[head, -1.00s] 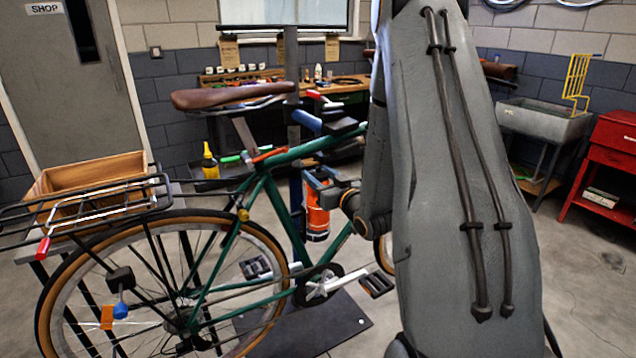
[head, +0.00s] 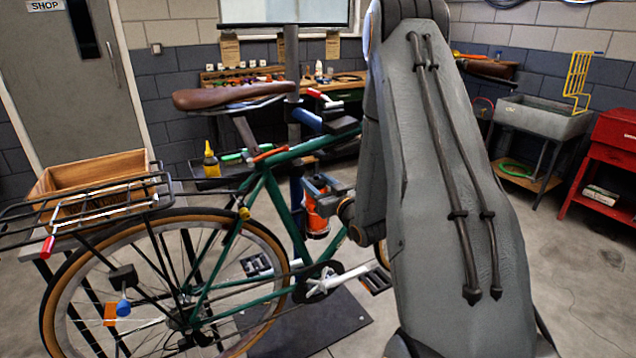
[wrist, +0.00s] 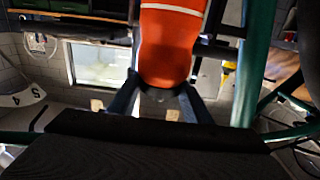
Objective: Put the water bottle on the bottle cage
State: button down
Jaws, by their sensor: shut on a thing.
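The water bottle (head: 316,222) is orange with a pale band and shows in the head view inside the bike's frame area, just right of the green seat tube. It also fills the upper middle of the wrist view (wrist: 168,45). My gripper (head: 322,187) is shut on the bottle, with a blue finger on each side of it in the wrist view (wrist: 160,100). The green bike (head: 275,205) stands upright, and one of its green tubes runs right of the bottle in the wrist view. I cannot make out the bottle cage.
My arm hides the bike's front part. A rear rack (head: 95,205) and wooden crate (head: 90,170) are at the left. A yellow bottle (head: 210,160) stands behind the bike. A sink (head: 540,118) and red cabinet (head: 612,135) are at the right, with clear floor before them.

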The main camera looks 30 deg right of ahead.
jog(key=shift+f, duration=0.1)
jog(key=c, duration=0.9)
grip_release()
jog(key=shift+c, duration=0.2)
